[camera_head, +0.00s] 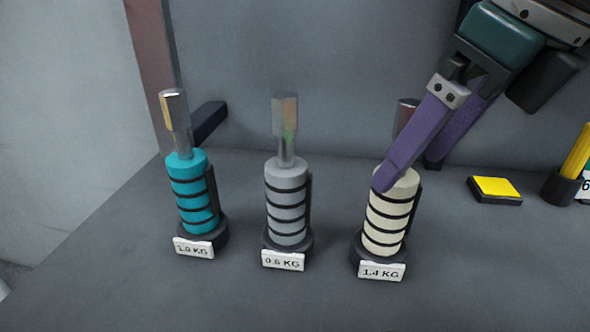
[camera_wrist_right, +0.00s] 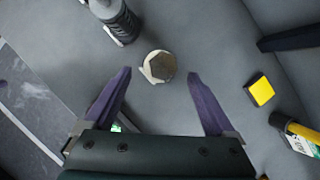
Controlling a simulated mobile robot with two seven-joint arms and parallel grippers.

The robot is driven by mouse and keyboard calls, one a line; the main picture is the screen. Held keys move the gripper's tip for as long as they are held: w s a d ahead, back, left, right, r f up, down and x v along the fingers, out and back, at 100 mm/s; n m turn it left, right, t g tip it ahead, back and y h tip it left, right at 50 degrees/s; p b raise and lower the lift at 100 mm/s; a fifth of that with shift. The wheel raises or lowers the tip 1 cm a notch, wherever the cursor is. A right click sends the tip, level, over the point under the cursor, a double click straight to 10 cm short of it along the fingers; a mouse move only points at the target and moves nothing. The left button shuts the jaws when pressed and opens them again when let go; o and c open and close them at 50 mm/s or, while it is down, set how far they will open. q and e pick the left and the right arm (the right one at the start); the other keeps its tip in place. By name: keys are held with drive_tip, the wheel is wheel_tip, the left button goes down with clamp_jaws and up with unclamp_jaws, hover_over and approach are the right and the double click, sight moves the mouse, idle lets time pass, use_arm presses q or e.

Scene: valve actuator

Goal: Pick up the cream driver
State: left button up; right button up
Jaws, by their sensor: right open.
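The cream driver (camera_head: 384,222) stands upright in a dark round base with a "1.4 KG" label, right of the other two drivers. It has black bands, and a finger of my right gripper hides part of its metal shaft. In the wrist view the cream driver (camera_wrist_right: 158,67) is seen end-on, a little beyond the fingertips and between their lines. My right gripper (camera_head: 405,175) is open, with purple fingers, coming from the upper right at the driver's top. It also shows in the wrist view (camera_wrist_right: 160,73), with nothing between its fingers. My left gripper is not in view.
A grey driver (camera_head: 287,205) labelled "0.6 KG" and a teal driver (camera_head: 193,195) labelled "1.0 KG" stand upright to the left. A yellow-topped block (camera_head: 496,188) and a yellow cylinder in a dark holder (camera_head: 563,188) are at right. The front table is clear.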

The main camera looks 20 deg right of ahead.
sight(392, 195)
drive_tip(key=x, duration=0.4)
drive_tip(key=shift+w+a+f, duration=0.1)
drive_tip(key=shift+w+f, duration=0.1)
drive_tip(key=shift+f, duration=0.05)
drive_tip(key=shift+c, duration=0.3)
clamp_jaws()
idle(0.4)
drive_tip(key=shift+r, duration=0.2)
